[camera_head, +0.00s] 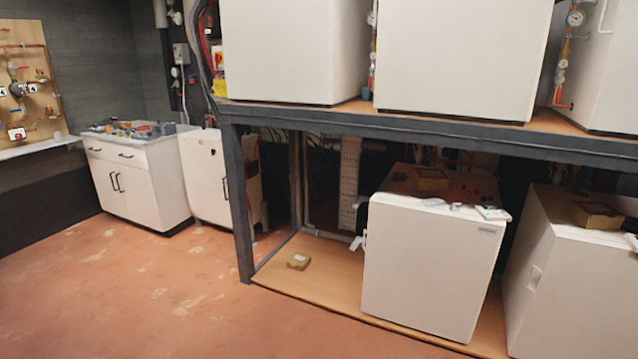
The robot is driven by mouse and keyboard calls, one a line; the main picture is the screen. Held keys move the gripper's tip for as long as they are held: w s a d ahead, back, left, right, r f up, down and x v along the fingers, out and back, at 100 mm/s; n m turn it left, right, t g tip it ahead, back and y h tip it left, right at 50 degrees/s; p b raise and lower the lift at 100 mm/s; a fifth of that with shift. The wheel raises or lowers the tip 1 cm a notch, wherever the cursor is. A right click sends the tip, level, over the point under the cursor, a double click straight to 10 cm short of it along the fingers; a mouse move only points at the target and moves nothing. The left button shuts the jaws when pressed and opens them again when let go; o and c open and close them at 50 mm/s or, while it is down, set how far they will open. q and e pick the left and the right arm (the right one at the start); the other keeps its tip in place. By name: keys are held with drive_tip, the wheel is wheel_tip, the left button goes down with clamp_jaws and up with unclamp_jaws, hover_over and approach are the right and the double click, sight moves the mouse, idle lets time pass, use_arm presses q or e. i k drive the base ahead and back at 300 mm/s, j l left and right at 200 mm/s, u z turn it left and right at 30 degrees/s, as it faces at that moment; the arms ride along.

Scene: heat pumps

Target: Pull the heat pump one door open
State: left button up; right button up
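Several white box-shaped heat pumps stand on a two-level rack, and I cannot tell which is number one. One heat pump (428,270) stands on the lower level with its flat front facing me. Another heat pump (570,285) stands to its right, cut off by the picture edge, with a small recess (536,278) on its side. On the upper level are a left unit (285,50), a middle unit (460,55) and a partly seen right unit (612,75). No door is visibly open. Neither of my grippers shows.
A white cabinet (135,185) with tools on top stands at the back left. The reddish floor (130,290) in front is clear.

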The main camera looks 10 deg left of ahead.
sight(278, 51)
drive_tip(key=i+j+u, duration=0.4)
drive_tip(key=i, duration=0.4)
drive_tip(key=i+u, duration=0.35)
drive_tip(key=i, duration=0.45)
